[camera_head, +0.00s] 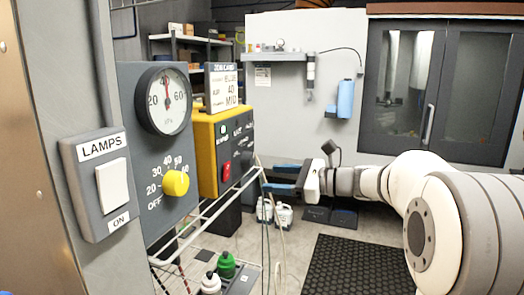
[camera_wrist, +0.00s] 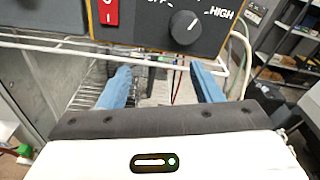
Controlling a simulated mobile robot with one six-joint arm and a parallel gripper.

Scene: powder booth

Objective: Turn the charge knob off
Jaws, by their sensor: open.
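A yellow box with a dark front (camera_head: 207,150) stands behind a grey gauge panel. Its round dark knob (camera_wrist: 186,27) is at the top of the wrist view, with its white pointer line slanting up right, towards the word HIGH. The knob is small and dark in the head view (camera_head: 247,159). I cannot read a charge label. My gripper (camera_head: 277,177) is open and empty, its blue fingers pointing at the box front from the right, apart from it. In the wrist view the gripper (camera_wrist: 160,76) sits below the knob.
A red rocker switch (camera_head: 227,170) is left of the knob. A yellow knob (camera_head: 175,183) and a gauge (camera_head: 164,100) are on the grey panel, beside a lamps switch (camera_head: 112,187). A white wire rack (camera_head: 205,225) with bottles is below. Hoses hang near my fingers.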

